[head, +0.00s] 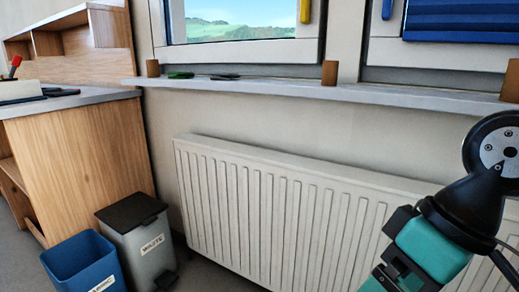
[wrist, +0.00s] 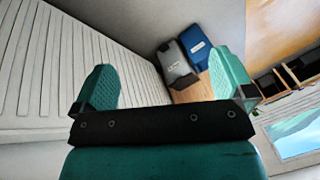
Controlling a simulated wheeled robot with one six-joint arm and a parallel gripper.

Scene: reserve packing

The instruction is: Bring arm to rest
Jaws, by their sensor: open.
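My arm shows at the right edge of the head view, in front of the radiator, with a black joint and a teal and black part below it. The fingertips are not clear there. In the wrist view my gripper (wrist: 170,85) has its two teal fingers wide apart, with nothing between them. It is open and empty. Past the fingers, the wrist view shows the floor, the bins and the radiator at a distance.
A white radiator (head: 290,215) stands below the windowsill (head: 270,88), which holds small brown blocks and flat dark items. A grey waste bin (head: 142,245) and a blue bin (head: 82,265) stand beside the wooden desk (head: 85,165). A window (head: 240,22) is above.

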